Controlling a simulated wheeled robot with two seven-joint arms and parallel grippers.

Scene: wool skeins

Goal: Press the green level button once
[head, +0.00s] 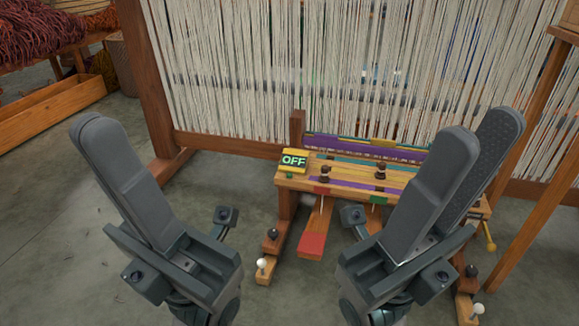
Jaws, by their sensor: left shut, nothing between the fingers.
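A small green button-like knob (289,176) shows on the front left of the small wooden loom (345,187), just under a yellow box with a lit "OFF" sign (294,161). A green tab (379,200) also shows on the loom's front edge, partly beside my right gripper; I cannot tell what it is. My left gripper (96,123) is shut and empty, pointing up at the left, well apart from the loom. My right gripper (481,124) is open with nothing seen between its fingers. It stands in front of the loom's right part and hides it.
A red pedal (312,246) hangs below the loom's front, beside a red tab (322,190). A large frame with hanging pale threads (225,80) stands behind. Red-brown wool (40,40) lies at the upper left. Bare floor (60,230) lies at the left.

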